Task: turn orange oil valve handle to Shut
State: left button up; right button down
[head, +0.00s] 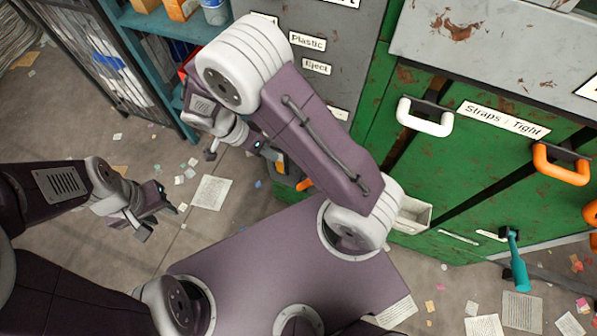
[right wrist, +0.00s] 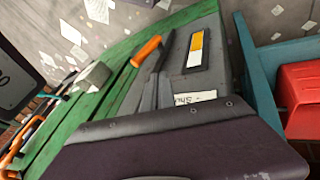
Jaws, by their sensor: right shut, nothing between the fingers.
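The orange valve handle (right wrist: 147,50) shows in the right wrist view beside a grey panel, pointing up and to the right. In the head view only a small orange piece of it (head: 305,184) shows; my right arm hides the rest. A partly covered white label (right wrist: 195,97) on the panel seems to read "Shut". My right gripper (head: 276,154) is shut and empty, close to the panel. In the right wrist view its dark fingers (right wrist: 163,50) lie just right of the handle; I cannot tell whether they touch. My left gripper (head: 160,222) is open and empty above the floor.
The green cabinet (head: 480,160) carries a white handle (head: 425,117), an orange handle (head: 562,163) and a teal lever (head: 516,262). An orange-and-white gauge (right wrist: 196,48) sits on the grey panel. A teal shelf (head: 165,25) stands at the back left. Papers litter the floor.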

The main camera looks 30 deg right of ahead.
jog(key=s+b+x, duration=0.1)
jog(key=x, duration=0.3)
jog(key=s+b+x, duration=0.1)
jog(key=b+x, duration=0.1)
jog(key=x, duration=0.2)
jog(key=s+r+b+x, duration=0.1)
jog(key=b+x, duration=0.1)
jog(key=x, duration=0.2)
jog(key=shift+d+f, duration=0.4)
jog(key=shift+d, duration=0.15)
jog(key=shift+w, duration=0.1)
